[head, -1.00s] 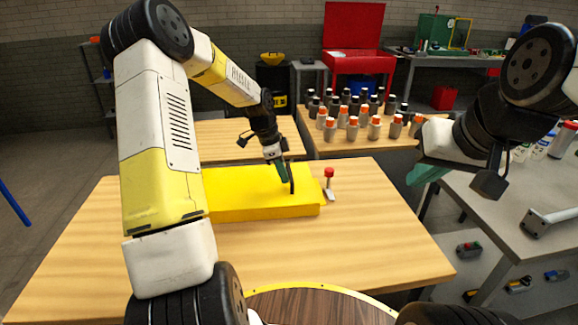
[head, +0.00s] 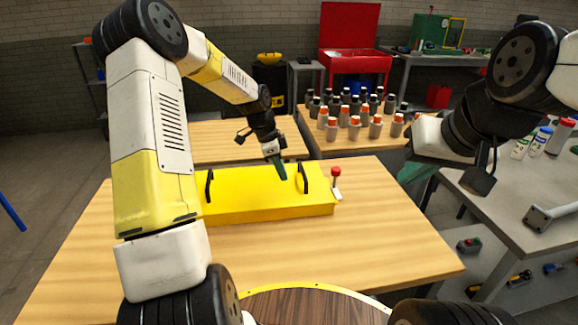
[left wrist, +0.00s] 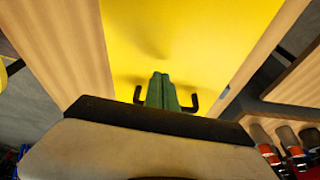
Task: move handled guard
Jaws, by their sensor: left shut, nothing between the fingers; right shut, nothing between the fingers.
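The handled guard (head: 255,208) is a long yellow box-like cover lying on the wooden table. It has a black handle at its left end (head: 209,184) and another towards its right end (head: 305,180). My left gripper (head: 282,173) has green fingers, shut and empty, close above the guard's top, just left of the right handle. In the left wrist view its fingers (left wrist: 161,90) point at the yellow surface, with a black hooked piece on either side. My right gripper (head: 415,172) is shut and empty at the right, partly hidden by its arm, away from the guard.
A red-topped knob (head: 336,173) stands by the guard's right end. Several grey and black bottles (head: 355,122) crowd a table behind. A grey bench (head: 500,205) is at the right. The wooden table (head: 370,235) is bare in front of and right of the guard.

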